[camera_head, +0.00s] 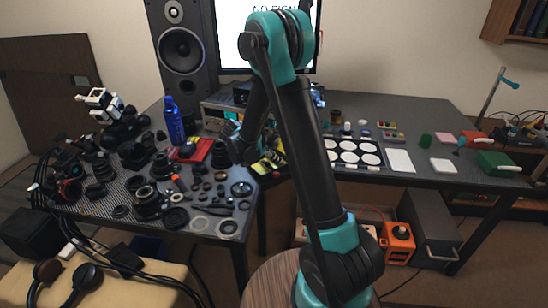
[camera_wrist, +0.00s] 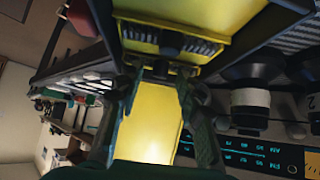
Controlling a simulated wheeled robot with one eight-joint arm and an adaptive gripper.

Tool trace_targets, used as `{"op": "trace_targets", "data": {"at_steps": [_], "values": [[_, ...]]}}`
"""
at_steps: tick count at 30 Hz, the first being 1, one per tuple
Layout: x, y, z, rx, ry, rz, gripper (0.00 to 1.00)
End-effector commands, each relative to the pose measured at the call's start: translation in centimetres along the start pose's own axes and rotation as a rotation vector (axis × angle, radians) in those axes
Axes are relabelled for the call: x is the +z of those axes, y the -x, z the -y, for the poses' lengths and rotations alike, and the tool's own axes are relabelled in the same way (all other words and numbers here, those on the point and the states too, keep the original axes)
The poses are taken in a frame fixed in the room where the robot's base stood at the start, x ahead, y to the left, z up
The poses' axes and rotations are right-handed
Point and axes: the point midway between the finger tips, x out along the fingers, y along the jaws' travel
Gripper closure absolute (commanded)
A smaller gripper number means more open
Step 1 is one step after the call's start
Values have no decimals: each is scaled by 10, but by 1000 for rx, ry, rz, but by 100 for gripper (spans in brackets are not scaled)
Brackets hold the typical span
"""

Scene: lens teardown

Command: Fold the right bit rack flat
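In the wrist view, a yellow bit rack (camera_wrist: 205,15) fills the top, with rows of dark bits along it. A flat yellow panel (camera_wrist: 148,125) extends from below it toward the camera. My gripper (camera_wrist: 160,78) has its two dark fingers apart, one on each side of this panel, with the tips just below the bit row. I cannot tell whether the fingers touch the yellow surface. In the head view, a small yellow part (camera_head: 264,167) shows at the table beside my arm. My arm hides much of that area, and the fingertips cannot be made out there.
A red tray (camera_head: 197,151) and a blue bottle (camera_head: 174,121) stand left of my arm. Lens parts crowd the left table. A black-and-white cylinder (camera_wrist: 250,105) stands close by in the wrist view.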

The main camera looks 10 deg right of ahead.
Motion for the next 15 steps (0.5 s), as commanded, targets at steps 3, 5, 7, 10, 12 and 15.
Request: {"op": "trace_targets", "data": {"at_steps": [3,5,7,10,12,15], "values": [[0,-2,0,0,0,0,64],[0,-2,0,0,0,0,64],[0,-2,0,0,0,0,64],[0,-2,0,0,0,0,70],[0,-2,0,0,0,0,79],[0,-1,0,0,0,0,91]]}}
